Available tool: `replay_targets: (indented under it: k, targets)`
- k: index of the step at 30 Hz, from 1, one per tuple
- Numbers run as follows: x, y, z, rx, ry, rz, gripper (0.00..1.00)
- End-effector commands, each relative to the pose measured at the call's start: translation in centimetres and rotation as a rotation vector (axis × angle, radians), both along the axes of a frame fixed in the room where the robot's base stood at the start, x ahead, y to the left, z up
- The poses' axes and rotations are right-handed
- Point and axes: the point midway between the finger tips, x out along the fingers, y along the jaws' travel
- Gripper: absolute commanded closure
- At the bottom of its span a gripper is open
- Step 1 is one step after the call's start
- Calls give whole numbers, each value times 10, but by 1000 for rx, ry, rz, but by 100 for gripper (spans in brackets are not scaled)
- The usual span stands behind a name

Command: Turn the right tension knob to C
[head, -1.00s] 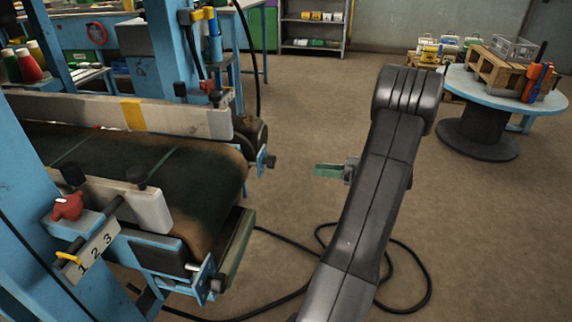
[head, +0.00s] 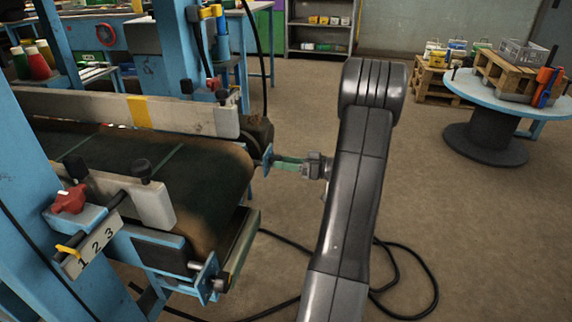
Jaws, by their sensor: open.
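The belt conveyor (head: 205,180) stands at the left, with a small blue bracket at each side of its end roller. The dark knob (head: 219,285) on the near bracket (head: 206,277) is in plain view. At the far bracket (head: 267,159) my gripper (head: 278,162) has its green fingers pointing left, with the tips at or very close to the bracket. The knob there is hidden by the fingers, and I cannot tell whether they touch it. The jaws are open. No letter C can be read on either bracket.
A red knob (head: 70,199) and a plate marked 1 2 3 (head: 88,251) sit on the near blue frame. A black cable (head: 405,262) lies on the floor. A round blue table (head: 490,92) stands at the back right.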

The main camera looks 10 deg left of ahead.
Motion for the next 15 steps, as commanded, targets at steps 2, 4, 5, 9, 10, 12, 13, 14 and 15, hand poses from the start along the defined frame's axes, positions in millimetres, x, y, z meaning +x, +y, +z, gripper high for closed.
replay_targets:
  k: [2,4,5,9,10,12,13,14,15]
  targets:
    - [0,2,0,0,0,0,43]
    - [0,2,0,0,0,0,43]
    - [0,2,0,0,0,0,43]
    - [0,2,0,0,0,0,45]
    - [0,2,0,0,0,0,51]
    - [0,2,0,0,0,0,64]
    - [0,2,0,0,0,0,70]
    - [0,2,0,0,0,0,76]
    - [0,2,0,0,0,0,84]
